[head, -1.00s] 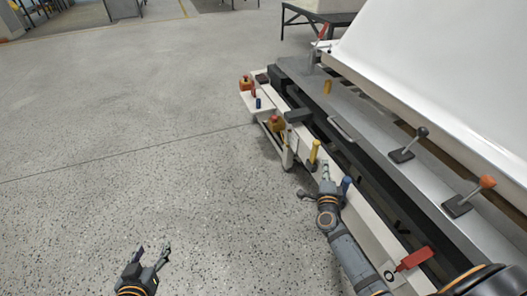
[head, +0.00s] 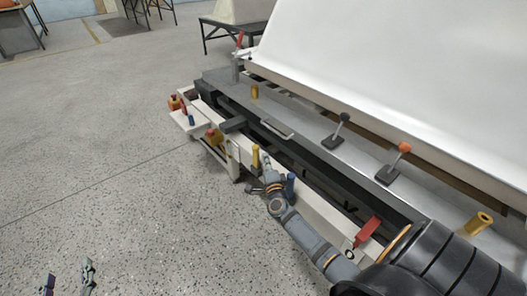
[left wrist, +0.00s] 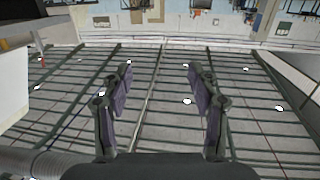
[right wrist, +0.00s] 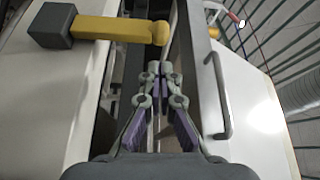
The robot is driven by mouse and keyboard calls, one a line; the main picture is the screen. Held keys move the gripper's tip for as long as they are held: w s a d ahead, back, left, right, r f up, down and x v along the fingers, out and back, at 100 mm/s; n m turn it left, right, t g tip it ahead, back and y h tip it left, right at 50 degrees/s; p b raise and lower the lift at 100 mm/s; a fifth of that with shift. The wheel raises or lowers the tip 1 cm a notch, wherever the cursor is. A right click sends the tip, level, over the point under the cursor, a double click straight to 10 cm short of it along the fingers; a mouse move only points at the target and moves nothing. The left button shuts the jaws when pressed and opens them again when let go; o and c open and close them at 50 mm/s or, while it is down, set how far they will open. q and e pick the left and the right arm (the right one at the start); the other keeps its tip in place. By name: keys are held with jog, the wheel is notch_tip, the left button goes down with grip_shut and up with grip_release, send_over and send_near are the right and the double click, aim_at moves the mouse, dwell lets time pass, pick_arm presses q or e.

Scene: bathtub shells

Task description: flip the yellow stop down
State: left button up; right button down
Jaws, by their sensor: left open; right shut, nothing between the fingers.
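The yellow stop (head: 255,157) stands upright on the white rail of the bench in the head view. In the right wrist view it is a yellow bar (right wrist: 115,28) with a dark grey block at one end and a rounded other end. My right gripper (head: 267,164) is close beside it. Its shut, empty fingertips (right wrist: 160,68) lie just below the bar's rounded end in the right wrist view, with a small gap in the picture. My left gripper (head: 67,279) is open and empty over the floor, and its spread fingers (left wrist: 160,82) also show in the left wrist view.
A red tag (head: 368,230), a grey bar handle (head: 277,129) and levers with black (head: 344,117) and orange (head: 404,148) knobs are along the bench. A white shell (head: 400,60) rises behind. The floor at left is clear.

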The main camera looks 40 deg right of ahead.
aim_at(256, 157)
pick_arm(q)
jog(key=s+r+m+t+h+b, duration=0.1)
jog(key=r+t, duration=0.7)
jog(key=r, duration=1)
jog(key=shift+s+r+t+b, duration=0.15)
jog(key=shift+s+t+b, duration=0.3)
jog(key=shift+s, duration=0.6)
pick_arm(e)
jog(key=x, duration=0.5)
jog(key=shift+w+d, duration=0.15)
jog(key=shift+w, duration=0.15)
pick_arm(q)
jog(key=shift+d, duration=0.1)
